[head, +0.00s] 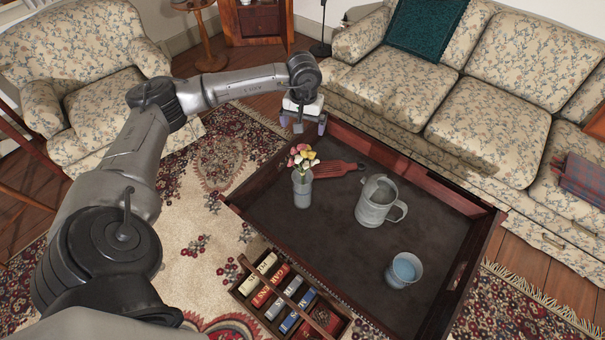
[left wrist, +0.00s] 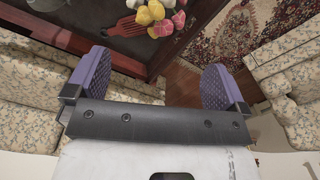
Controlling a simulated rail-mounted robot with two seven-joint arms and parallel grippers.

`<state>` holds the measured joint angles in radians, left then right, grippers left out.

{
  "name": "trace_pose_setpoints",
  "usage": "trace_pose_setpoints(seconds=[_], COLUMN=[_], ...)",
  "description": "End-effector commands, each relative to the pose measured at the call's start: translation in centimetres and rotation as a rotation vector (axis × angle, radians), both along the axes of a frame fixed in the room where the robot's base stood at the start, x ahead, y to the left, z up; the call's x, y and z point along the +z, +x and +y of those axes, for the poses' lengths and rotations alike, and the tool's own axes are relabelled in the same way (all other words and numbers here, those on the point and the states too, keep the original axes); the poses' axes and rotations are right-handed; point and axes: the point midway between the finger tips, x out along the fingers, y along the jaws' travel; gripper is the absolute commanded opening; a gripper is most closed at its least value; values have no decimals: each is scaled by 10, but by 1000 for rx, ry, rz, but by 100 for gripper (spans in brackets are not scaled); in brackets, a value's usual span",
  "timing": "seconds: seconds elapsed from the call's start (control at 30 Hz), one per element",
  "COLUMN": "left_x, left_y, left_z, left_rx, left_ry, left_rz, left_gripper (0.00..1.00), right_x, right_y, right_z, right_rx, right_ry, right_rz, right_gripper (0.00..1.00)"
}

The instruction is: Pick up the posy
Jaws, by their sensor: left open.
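The posy (head: 301,157) is a small bunch of yellow, pink and white flowers. It stands in a grey metal vase (head: 302,188) near the left end of the dark coffee table (head: 335,225). In the left wrist view the posy (left wrist: 158,17) shows at the top edge, beyond the fingertips; its stems and vase are not clear there. My left gripper (head: 305,120) hangs above the far left corner of the table, behind the posy and apart from it. In the left wrist view the gripper (left wrist: 160,80) has its purple fingers wide open with nothing between them. My right gripper is in neither view.
A wooden crate (head: 240,291) of books is in front. A sofa (head: 440,95) backs the table; an armchair (head: 90,85) stands left.

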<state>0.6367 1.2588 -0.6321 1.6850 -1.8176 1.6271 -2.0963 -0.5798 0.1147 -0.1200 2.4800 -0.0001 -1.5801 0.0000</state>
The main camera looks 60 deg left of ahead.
Motion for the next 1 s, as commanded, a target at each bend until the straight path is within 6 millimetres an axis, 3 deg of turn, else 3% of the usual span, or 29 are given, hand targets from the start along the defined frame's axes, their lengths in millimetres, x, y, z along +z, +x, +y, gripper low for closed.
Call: trace_pose_setpoints(seconds=[0.1,0.3,0.77,1.0], left_x=[-25,-55,-80,-110], left_y=[-1,-1,-1,-3], left_z=[-1,0,-1,0], left_rx=[-1,0,1,3], left_ry=[-3,-2,-2,-3], left_rz=[4,2,1,2], left_gripper=[100,100,100,100], right_x=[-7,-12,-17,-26], right_y=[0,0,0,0], right_z=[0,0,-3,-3], right_rx=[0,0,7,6], right_ry=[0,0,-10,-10], right_rz=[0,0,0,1], right_gripper=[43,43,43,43])
